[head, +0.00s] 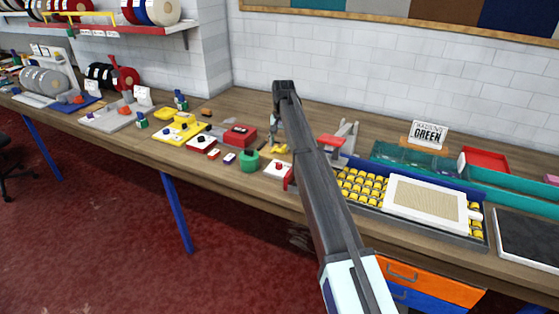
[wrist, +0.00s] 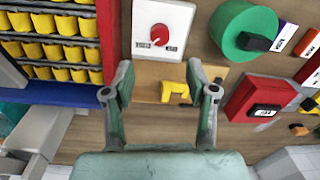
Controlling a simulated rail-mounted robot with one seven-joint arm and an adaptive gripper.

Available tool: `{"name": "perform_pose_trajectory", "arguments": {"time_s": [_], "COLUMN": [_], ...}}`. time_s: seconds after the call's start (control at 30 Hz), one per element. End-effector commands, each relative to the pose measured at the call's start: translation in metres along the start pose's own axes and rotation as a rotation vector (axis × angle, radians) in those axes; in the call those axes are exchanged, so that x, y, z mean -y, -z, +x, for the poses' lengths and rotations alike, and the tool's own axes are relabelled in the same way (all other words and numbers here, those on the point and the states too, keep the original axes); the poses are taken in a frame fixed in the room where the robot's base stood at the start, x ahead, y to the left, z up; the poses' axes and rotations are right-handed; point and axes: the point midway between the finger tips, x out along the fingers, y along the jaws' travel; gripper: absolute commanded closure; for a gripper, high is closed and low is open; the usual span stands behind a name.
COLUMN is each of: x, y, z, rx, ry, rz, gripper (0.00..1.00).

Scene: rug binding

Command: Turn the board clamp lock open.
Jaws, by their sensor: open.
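A white box with a round red knob (wrist: 159,36) is at the top centre of the wrist view. Two small labels, too blurred to read surely, flank the knob's lower edge. The knob looks like the clamp lock, but I cannot confirm this. The white box (head: 277,171) also shows in the head view, beside my arm. My gripper (wrist: 160,82) is open and empty, its fingers apart and below the box in the wrist picture. In the head view, my gripper (head: 275,130) is partly hidden behind the arm. A white-framed board (head: 428,204) lies over the yellow spools.
A yellow bracket (wrist: 176,92) lies between and beyond the fingertips. A green cylinder (wrist: 243,36) and a red box (wrist: 262,97) stand to the right. A red-edged rack of yellow spools (wrist: 57,50) is left. Bare wood (wrist: 150,130) shows between the fingers.

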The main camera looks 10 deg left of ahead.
Motion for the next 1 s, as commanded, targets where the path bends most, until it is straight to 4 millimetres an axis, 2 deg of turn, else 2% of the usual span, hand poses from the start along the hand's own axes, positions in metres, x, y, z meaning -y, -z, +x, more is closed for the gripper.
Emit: {"name": "perform_pose_trajectory", "arguments": {"time_s": [0.3, 0.5, 0.7, 0.97, 1.0], "x": [0.000, 0.000, 0.000, 0.000, 0.000], "y": [-0.001, 0.000, 0.000, 0.000, 0.000], "z": [0.060, 0.086, 0.096, 0.098, 0.098], "rx": [0.002, 0.001, 0.000, 0.000, 0.000], "ry": [-0.001, -0.001, 0.000, 0.000, 0.000], "rz": [0.000, 0.000, 0.000, 0.000, 0.000], "gripper": [0.43, 0.43, 0.43, 0.43, 0.54]}}
